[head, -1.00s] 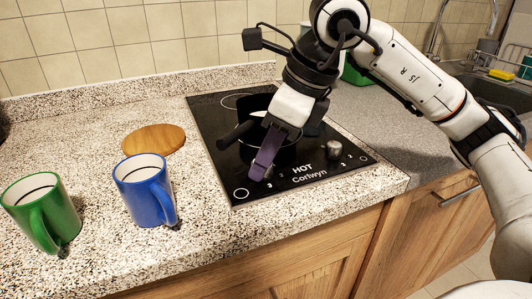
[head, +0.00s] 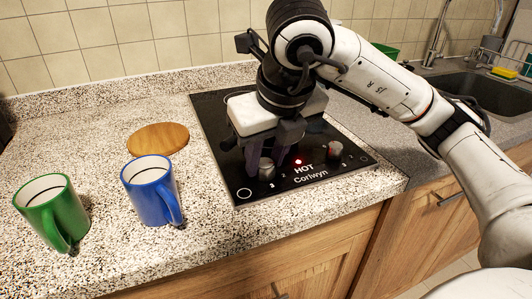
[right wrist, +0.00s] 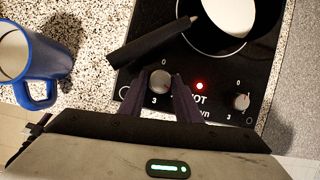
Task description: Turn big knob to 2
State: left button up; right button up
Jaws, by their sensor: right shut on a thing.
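The big knob (head: 266,169) is the left, silver one at the front of the black cooktop (head: 222,178). My right gripper (head: 271,167) points down at it, with its dark fingers on either side. In the right wrist view the knob (right wrist: 160,82) sits between the fingertips, and the gripper is shut on it. A 3 and a 2 are printed by the knob. Its pointer cannot be read clearly. A red light (right wrist: 199,86) glows to the right of the knob. My left gripper is not in view.
A smaller knob (head: 334,149) is at the right. A pan with white contents (right wrist: 227,14) sits behind, its dark handle (right wrist: 150,38) reaching close to the big knob. A blue mug (head: 152,194), a green mug (head: 50,215) and a wooden disc (head: 158,139) stand left.

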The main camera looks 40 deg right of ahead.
dwell(0.6)
jog(key=o, duration=0.8)
jog(key=p+v, duration=0.3)
jog(key=v, duration=0.7)
jog(key=shift+s+a+r+p, duration=0.1)
jog(key=shift+p, duration=0.3)
jog(key=shift+r, duration=0.15)
